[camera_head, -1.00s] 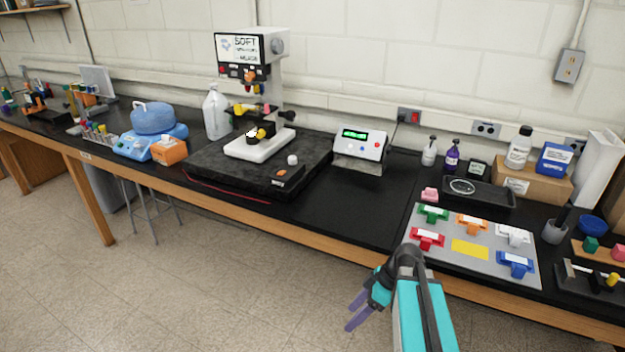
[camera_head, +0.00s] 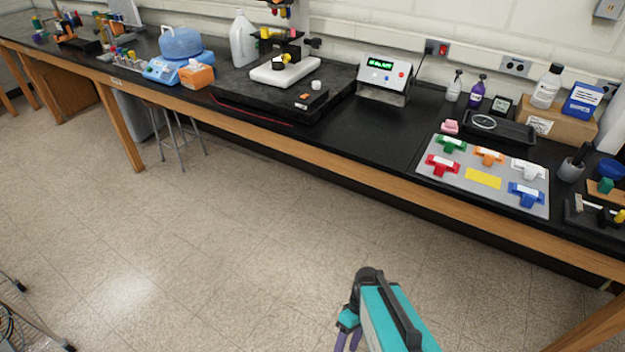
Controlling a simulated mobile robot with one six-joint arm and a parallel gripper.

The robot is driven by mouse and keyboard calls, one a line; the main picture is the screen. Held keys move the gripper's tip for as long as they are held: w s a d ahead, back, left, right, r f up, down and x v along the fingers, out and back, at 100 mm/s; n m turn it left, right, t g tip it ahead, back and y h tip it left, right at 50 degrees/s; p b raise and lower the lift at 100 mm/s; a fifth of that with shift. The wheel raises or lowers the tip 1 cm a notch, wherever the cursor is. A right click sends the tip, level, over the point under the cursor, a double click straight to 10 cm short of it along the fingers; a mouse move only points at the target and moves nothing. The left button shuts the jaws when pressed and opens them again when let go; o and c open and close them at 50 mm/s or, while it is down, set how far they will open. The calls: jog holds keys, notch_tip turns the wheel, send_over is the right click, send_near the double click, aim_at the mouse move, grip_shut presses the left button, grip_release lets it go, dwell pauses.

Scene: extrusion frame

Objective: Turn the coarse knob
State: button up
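The microscope-like instrument (camera_head: 284,70) has a white base and stands on a black slab at the back of the bench. Its top is cut off by the upper edge of the view. A dark knob (camera_head: 314,43) sticks out on its right side and a yellow part (camera_head: 265,33) on its left. I cannot tell from here which one is the coarse knob. My gripper (camera_head: 347,342) is at the bottom of the view, over the floor in front of the bench, far from the instrument. Its purple fingers are apart with nothing seen between them; their tips are near the lower edge.
The black slab (camera_head: 240,84) carries the instrument and a small white ball-like knob. A display box (camera_head: 387,78) stands to its right. A grey board (camera_head: 450,178) with coloured pieces lies further right. A stool (camera_head: 180,140) stands under the bench. The floor ahead is clear.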

jog(key=s+d+f+m+h, duration=0.3)
jog(key=s+f+m, duration=0.3)
jog(key=m, duration=0.1)
jog(key=shift+d, duration=0.15)
jog(key=shift+s, duration=0.1)
